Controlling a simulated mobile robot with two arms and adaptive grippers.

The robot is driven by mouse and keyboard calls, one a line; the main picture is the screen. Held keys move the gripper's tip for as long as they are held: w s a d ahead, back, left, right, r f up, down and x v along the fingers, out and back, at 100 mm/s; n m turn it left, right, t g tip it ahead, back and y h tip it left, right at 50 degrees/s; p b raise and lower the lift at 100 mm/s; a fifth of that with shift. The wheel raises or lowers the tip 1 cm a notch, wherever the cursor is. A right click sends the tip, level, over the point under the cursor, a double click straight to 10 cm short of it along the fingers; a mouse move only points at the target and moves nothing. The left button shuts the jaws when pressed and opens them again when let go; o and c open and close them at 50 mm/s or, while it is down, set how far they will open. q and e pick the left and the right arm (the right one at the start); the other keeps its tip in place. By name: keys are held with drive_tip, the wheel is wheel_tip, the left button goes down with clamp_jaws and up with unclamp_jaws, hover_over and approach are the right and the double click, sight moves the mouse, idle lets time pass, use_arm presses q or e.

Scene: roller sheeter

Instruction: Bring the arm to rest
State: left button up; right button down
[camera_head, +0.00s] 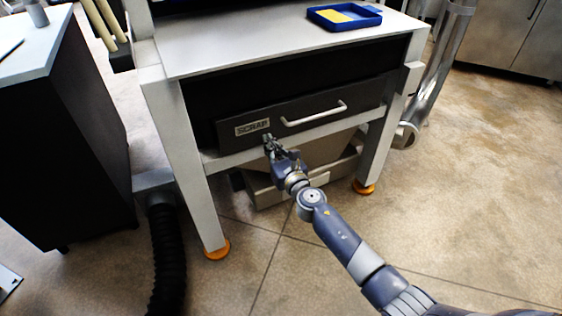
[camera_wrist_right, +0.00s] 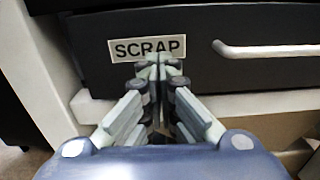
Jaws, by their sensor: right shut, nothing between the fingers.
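My right arm (camera_head: 345,245) comes in from the lower right of the head view and reaches toward the front of the machine. My right gripper (camera_head: 268,139) is shut and empty, just below the SCRAP label (camera_head: 252,127) on the dark drawer (camera_head: 365,95). In the right wrist view the gripper's fingertips (camera_wrist_right: 160,62) meet in front of the lower part of the label (camera_wrist_right: 147,48). I cannot tell whether they touch the drawer front. The left gripper is not in view.
The drawer's pale handle (camera_head: 314,113) is right of the gripper, and the drawer looks closed. A blue tray (camera_head: 345,24) lies on the machine's top. A dark cabinet (camera_head: 75,150) and a black hose (camera_head: 167,255) stand left. Open floor (camera_head: 480,190) lies right.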

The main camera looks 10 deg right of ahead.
drive_tip(key=p+v, duration=0.1)
drive_tip(key=v, duration=0.7)
drive_tip(key=s+d+f+m+g+h, duration=0.3)
drive_tip(key=s+d+f+m+g, duration=0.2)
drive_tip(key=s+f+m, duration=0.75)
drive_tip(key=s+d+f+m+g+h, duration=0.4)
drive_tip(key=s+f+m, duration=0.5)
drive_tip(key=f+m, duration=0.55)
drive_tip(key=s+a+f+m+g+y, duration=0.1)
drive_tip(key=s+f+m+g, duration=0.3)
drive_tip(key=s, duration=0.5)
drive_tip(key=s+a+f+m+g+y, duration=0.1)
drive_tip(key=s+f+m+g+y, duration=0.1)
drive_tip(key=s+f+m, duration=0.45)
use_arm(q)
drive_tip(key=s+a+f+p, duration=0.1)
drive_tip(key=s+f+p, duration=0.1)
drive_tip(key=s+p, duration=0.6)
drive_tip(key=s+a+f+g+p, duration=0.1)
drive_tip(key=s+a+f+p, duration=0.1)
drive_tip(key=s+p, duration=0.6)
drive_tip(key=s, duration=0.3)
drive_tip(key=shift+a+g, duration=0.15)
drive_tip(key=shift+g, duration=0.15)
use_arm(e)
drive_tip(key=s+d+r+n+g, duration=0.1)
drive_tip(key=s+d+r, duration=0.1)
drive_tip(key=s, duration=1.6)
drive_tip(key=shift+s+d, duration=0.25)
drive_tip(key=shift+d, duration=0.25)
